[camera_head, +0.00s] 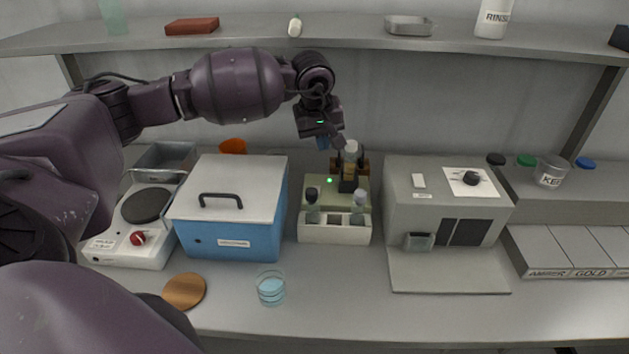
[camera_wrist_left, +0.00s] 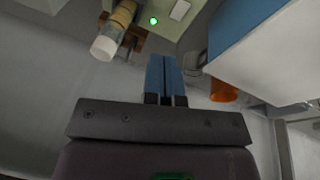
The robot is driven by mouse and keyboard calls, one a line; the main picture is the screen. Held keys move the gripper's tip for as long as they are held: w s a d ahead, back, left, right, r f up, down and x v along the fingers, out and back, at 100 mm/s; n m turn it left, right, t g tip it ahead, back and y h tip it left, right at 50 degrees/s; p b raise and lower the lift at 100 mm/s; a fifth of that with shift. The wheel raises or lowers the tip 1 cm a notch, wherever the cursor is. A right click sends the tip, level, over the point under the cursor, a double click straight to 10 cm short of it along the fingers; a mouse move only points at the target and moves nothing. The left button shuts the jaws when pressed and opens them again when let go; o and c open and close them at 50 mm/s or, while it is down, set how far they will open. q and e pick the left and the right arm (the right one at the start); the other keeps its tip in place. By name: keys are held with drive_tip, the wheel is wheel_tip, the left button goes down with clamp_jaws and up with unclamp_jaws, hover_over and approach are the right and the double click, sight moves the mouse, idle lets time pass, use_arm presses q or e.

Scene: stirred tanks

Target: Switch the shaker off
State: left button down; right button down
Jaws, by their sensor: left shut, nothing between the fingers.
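A pale green machine (camera_head: 316,190) with a lit green lamp stands mid-bench, and I take it to be the shaker; I read no label on it. It also shows at the top of the left wrist view (camera_wrist_left: 165,35), with the green lamp (camera_wrist_left: 153,21) lit and a pale rectangular piece (camera_wrist_left: 180,10) beside it. A white-capped amber vial (camera_head: 350,160) stands upright at its back right. My left gripper (camera_head: 322,143) is above and behind the machine, apart from it. Its blue fingers (camera_wrist_left: 164,62) are together and empty. My right gripper is not in view.
A white rack (camera_head: 335,236) with vials stands in front of the machine. A blue lidded box (camera_head: 232,240) is to its left, a grey cabinet with a dial (camera_head: 412,205) to its right. An orange cup (camera_head: 232,146) stands behind the box. A shelf (camera_head: 350,43) runs above.

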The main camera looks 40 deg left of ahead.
use_arm(q)
drive_tip(key=m, duration=0.1)
drive_tip(key=s+a+m+y, duration=0.1)
drive_tip(key=shift+s+a+m+g, duration=0.15)
drive_tip(key=shift+a+m+g, duration=0.15)
drive_tip(key=shift+g, duration=0.1)
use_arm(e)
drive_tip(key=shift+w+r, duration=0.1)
use_arm(q)
drive_tip(key=shift+d+f, duration=0.1)
drive_tip(key=x, duration=1.2)
drive_tip(key=shift+s+d+f+p, duration=0.1)
drive_tip(key=shift+s+f+p, duration=0.05)
drive_tip(key=shift+s+p, duration=0.15)
drive_tip(key=shift+s+f, duration=0.1)
drive_tip(key=shift+f, duration=0.6)
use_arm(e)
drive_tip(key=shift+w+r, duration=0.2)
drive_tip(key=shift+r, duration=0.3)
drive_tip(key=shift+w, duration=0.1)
